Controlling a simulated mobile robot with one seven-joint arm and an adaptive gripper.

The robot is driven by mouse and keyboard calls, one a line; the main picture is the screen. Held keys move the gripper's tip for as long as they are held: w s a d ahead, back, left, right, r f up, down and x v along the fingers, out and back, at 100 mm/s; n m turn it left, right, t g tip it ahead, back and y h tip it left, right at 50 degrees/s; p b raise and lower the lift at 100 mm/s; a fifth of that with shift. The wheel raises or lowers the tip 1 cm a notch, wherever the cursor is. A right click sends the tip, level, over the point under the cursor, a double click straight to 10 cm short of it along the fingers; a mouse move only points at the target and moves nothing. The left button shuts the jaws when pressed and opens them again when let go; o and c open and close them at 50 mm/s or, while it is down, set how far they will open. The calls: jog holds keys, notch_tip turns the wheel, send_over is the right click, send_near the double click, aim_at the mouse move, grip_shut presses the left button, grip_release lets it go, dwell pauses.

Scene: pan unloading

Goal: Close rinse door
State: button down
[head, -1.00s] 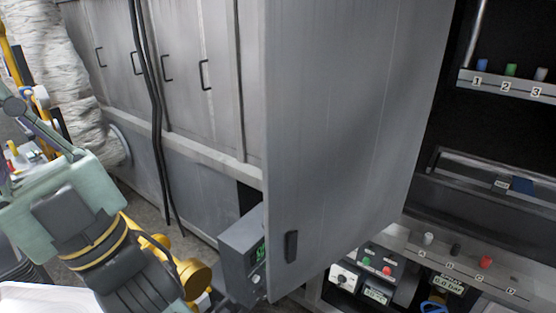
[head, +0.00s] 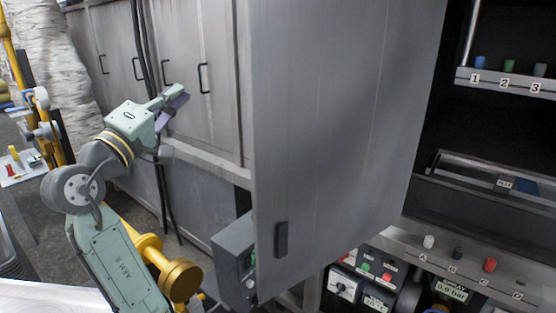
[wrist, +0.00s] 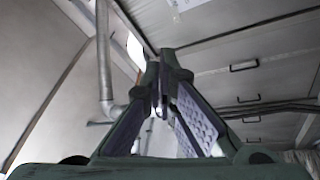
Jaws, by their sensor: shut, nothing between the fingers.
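The rinse door (head: 345,110) is a large grey panel standing open in the head view. It has a dark handle (head: 281,240) near its lower left edge. The dark rinse compartment (head: 480,140) is uncovered to the right of the door. My gripper (head: 180,95) is left of the door, apart from it, in front of the grey cabinets. In the wrist view its fingers (wrist: 162,85) meet at the tips, shut and empty.
A grey control box (head: 235,262) sits below the door's left edge. Grey cabinets (head: 185,60) with black handles line the back, with dark cables hanging down. A panel with knobs and a gauge (head: 450,290) is at lower right. A wrapped white column (head: 50,50) stands at left.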

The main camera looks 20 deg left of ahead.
aim_at(279, 146)
jog(key=s+d+f+m+g+h+b, duration=0.2)
jog(key=s+d+f+m+g+h, duration=0.2)
jog(key=d+f+g+h, duration=0.5)
jog(key=w+d+h+p, duration=0.1)
jog(key=d, duration=0.3)
jog(key=w+d+r+g+h+p, duration=0.1)
jog(key=d, duration=0.3)
jog(key=w+d+h+p, duration=0.1)
jog(key=d, duration=0.3)
jog(key=shift+w+r+g, duration=0.25)
jog(key=shift+r+g, duration=0.05)
jog(key=shift+r, duration=0.05)
jog(key=shift+d, duration=0.1)
